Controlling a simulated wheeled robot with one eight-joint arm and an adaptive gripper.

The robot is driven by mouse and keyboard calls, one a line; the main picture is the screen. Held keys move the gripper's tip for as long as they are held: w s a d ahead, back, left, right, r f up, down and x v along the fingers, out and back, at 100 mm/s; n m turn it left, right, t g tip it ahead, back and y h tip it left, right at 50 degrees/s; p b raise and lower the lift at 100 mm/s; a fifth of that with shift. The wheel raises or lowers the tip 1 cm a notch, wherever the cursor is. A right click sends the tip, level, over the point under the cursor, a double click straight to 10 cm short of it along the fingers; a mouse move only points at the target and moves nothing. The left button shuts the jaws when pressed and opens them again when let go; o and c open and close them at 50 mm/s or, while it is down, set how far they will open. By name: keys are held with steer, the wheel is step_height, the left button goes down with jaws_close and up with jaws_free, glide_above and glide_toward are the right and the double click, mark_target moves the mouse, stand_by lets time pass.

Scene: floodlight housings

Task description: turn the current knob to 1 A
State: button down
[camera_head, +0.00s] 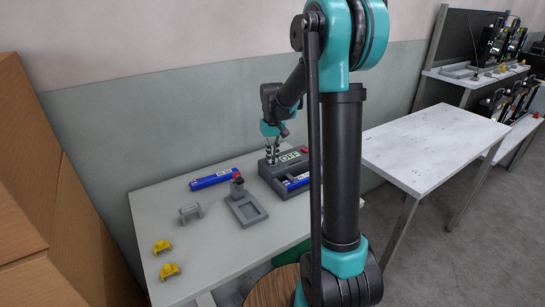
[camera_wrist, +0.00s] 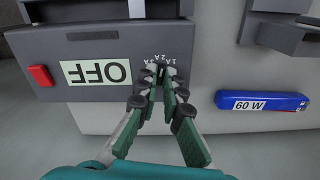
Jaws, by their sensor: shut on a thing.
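The dark grey power unit (camera_head: 275,181) stands at the back right of the table, and its top fills the upper left of the wrist view (camera_wrist: 50,45). Its label (camera_wrist: 96,73) reads OFF, upside down in the wrist view. A scale (camera_wrist: 163,59) marked 1 A, 2 A and 3 A runs beside the current knob (camera_wrist: 153,68). My gripper (camera_wrist: 157,75) is shut on the knob, its fingertips at the unit's edge below the scale. The fingers hide most of the knob, so I cannot tell its setting. My gripper also shows in the head view (camera_head: 272,158).
A red switch (camera_wrist: 40,76) sits on the unit. A blue 60 W bar (camera_wrist: 262,101) lies beside it on the table (camera_head: 215,262). A grey fixture (camera_head: 246,210), a grey bracket (camera_head: 190,212) and two yellow pieces (camera_head: 169,270) stand nearby. Cardboard boxes (camera_head: 25,170) rise at the left.

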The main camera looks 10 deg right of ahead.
steer(key=m, duration=0.6)
stand_by(0.6)
steer(key=c, duration=1.7)
jaws_free()
step_height(320, 180, up, 12)
steer(key=shift+s, duration=0.1)
steer(key=s+d+f+n+t, duration=0.1)
steer(key=s+f, duration=0.4)
steer(key=s, duration=0.3)
steer(key=s+d+f+n+t, duration=0.1)
steer(key=s+d+f, duration=0.1)
steer(key=s+f, duration=0.4)
steer(key=s+d+f+n+t, duration=0.1)
steer(key=s+f, duration=0.5)
steer(key=s, duration=0.6)
steer(key=shift+s+d+f+n+t, duration=0.2)
steer(key=shift+s+f+n+t, duration=0.05)
steer(key=shift+n+t, duration=0.35)
